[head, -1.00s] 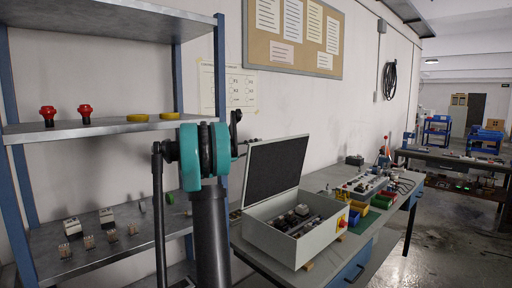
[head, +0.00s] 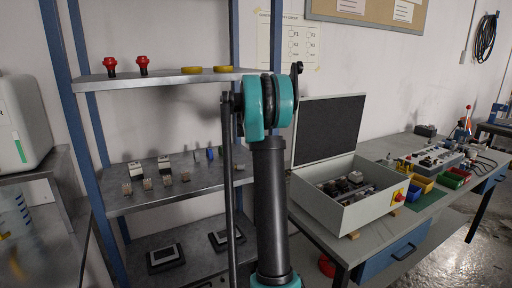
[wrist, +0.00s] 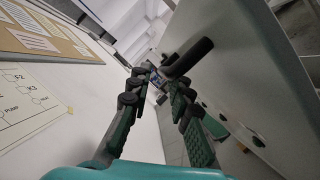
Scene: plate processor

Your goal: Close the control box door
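The control box (head: 345,210) is a light grey case on the workbench, right of my arm in the head view. Its door (head: 328,130) stands raised at the back, dark on its inner face, so the box is open. Several dark parts lie inside, and a red and yellow switch (head: 398,195) is on its right side.
A metal shelf (head: 200,78) with red knobs and yellow rings stands left of the bench. The bench (head: 375,150) carries a panel and coloured bins right of the box. A dark rod (wrist: 190,57) and grey surface (wrist: 245,60) lie close on the gripper's right.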

